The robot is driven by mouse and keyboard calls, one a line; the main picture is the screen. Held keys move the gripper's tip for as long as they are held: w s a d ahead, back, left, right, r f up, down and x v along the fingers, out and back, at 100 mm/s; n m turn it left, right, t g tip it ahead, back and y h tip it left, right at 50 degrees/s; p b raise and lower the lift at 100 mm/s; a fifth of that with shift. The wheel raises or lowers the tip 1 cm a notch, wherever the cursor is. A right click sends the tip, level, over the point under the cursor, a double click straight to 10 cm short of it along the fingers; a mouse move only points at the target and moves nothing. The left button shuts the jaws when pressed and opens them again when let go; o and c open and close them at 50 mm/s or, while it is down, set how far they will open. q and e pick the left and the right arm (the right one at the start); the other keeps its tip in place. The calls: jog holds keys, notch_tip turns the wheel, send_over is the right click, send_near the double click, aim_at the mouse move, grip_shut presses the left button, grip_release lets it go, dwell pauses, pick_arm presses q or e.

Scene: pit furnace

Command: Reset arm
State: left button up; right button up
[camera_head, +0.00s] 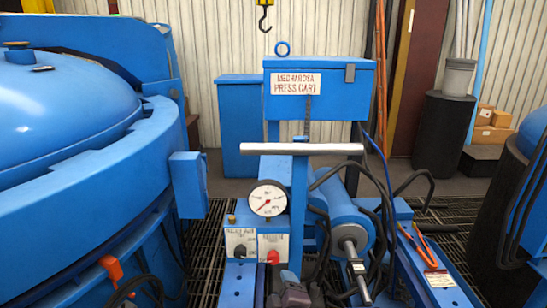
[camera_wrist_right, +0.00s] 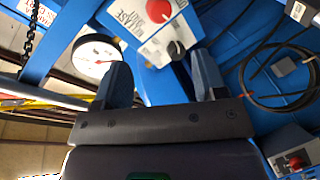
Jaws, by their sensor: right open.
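My right gripper (camera_head: 290,295) shows small and dark at the bottom edge of the head view, in front of the press cart's control panel. Beyond the fingers are a panel with a red knob (camera_wrist_right: 158,10) and a black knob (camera_wrist_right: 176,49), and a round white gauge (camera_wrist_right: 97,57). In the head view the gauge (camera_head: 267,201) sits above the red knob (camera_head: 272,257) and the black knob (camera_head: 240,251). My left gripper is not in view.
The blue press cart (camera_head: 318,102) has a grey crossbar handle (camera_head: 300,149), a blue cylinder (camera_head: 350,222) and loose black hoses (camera_head: 385,215). A large blue furnace (camera_head: 70,180) fills the left. Grating floor (camera_head: 207,260) shows between furnace and cart.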

jog(key=s+d+f+m+g+h, duration=0.1)
jog(key=s+d+f+m, duration=0.2)
jog(key=s+d, duration=0.5)
jog(key=s+d+f+m+g+h+p, duration=0.1)
jog(key=s+d+f+m, duration=0.2)
jog(key=s, duration=0.9)
jog(key=s+d+f+m+g+h+p, duration=0.1)
jog(key=s+d+f+m+g, duration=0.1)
jog(key=s+d+m, duration=0.5)
jog(key=s+d+f, duration=0.1)
jog(key=s+d, duration=0.3)
jog(key=d, duration=0.3)
jog(key=shift+f+m, duration=0.25)
jog(key=shift+m, duration=0.15)
